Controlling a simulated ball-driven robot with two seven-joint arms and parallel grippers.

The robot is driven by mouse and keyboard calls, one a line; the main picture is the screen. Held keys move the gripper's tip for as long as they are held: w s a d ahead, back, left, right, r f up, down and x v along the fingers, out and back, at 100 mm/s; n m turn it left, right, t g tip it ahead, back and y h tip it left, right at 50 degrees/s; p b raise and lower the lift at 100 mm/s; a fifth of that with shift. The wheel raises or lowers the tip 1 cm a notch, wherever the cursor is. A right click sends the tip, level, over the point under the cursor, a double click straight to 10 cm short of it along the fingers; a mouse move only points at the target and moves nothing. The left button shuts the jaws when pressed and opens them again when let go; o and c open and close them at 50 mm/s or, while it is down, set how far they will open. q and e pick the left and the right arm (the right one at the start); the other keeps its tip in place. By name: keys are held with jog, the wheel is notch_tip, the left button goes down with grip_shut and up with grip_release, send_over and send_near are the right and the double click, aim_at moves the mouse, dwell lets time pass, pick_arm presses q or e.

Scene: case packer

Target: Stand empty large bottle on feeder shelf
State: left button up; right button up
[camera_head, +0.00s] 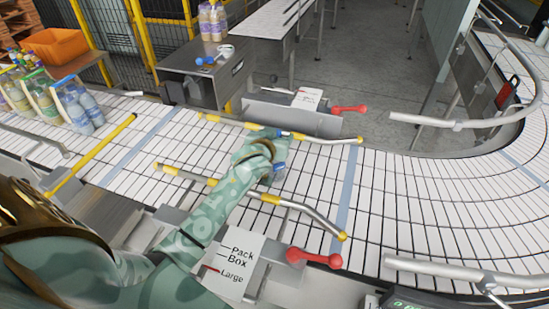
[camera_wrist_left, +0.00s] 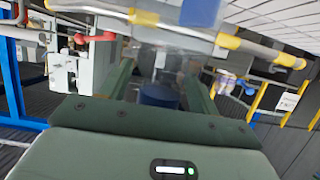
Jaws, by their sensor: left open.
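My left gripper (camera_head: 268,138) reaches over the white conveyor between the yellow-ended guide rails, mostly hidden by its own wrist. In the left wrist view its two fingers (camera_wrist_left: 160,90) stand apart. A clear, see-through bottle shape with a blue cap (camera_wrist_left: 158,95) shows between them; contact with the fingers cannot be told. A bluish bit (camera_head: 280,169) shows beside my wrist in the head view; whether it is the same bottle is unclear. A grey bench (camera_head: 185,57) stands behind the conveyor; I cannot tell whether it is the feeder shelf. My right gripper is out of view.
Filled bottles (camera_head: 213,22) and a blue-ended tool (camera_head: 207,60) are on the grey bench. Packs of bottles (camera_head: 77,108) stand on the conveyor at left. Guide rails (camera_head: 305,212) and red handles (camera_head: 314,258) flank the belt. The belt at right (camera_head: 440,190) is clear.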

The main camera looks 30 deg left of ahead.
pick_arm(q)
grip_shut()
